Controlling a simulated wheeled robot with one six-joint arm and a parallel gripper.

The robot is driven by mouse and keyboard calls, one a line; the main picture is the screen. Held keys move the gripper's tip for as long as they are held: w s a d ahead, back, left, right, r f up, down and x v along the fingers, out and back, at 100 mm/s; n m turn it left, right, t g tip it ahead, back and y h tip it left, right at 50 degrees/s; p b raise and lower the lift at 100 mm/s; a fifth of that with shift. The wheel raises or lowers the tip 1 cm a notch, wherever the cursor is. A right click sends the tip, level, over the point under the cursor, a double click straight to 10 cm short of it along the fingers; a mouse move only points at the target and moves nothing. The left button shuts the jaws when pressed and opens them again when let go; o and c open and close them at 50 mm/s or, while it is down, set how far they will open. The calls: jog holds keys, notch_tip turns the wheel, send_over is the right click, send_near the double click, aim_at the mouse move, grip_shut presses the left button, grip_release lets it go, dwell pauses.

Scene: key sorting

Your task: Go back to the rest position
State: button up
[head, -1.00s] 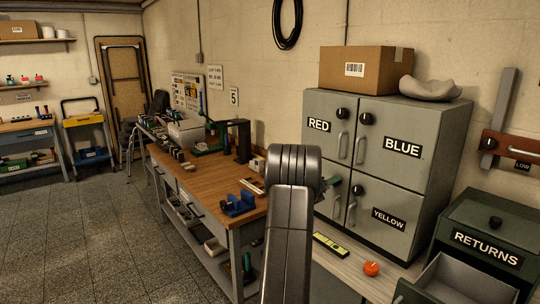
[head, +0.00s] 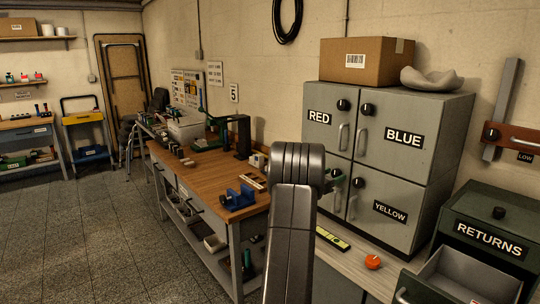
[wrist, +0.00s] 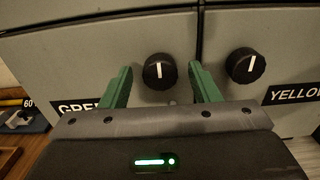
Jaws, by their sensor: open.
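My arm (head: 295,220) rises through the middle of the head view and hides part of the grey cabinet. My gripper (wrist: 162,82) shows in the wrist view with its two green fingers apart and nothing seen between them but a black knob behind. That knob (wrist: 159,71) is on the door by the partly hidden GREEN label (wrist: 78,107). Whether the fingers touch the knob I cannot tell.
The grey cabinet (head: 402,185) has shut doors labelled RED, BLUE and YELLOW. The RETURNS drawer (head: 460,272) stands open at lower right. An orange object (head: 373,262) and a level (head: 333,239) lie on the bench. A blue vise (head: 239,198) sits on the wooden bench.

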jog(key=m, duration=0.4)
jog(key=shift+m+p, duration=0.3)
jog(key=shift+m, duration=0.1)
jog(key=shift+m+p, duration=0.95)
jog(key=shift+m, duration=1.05)
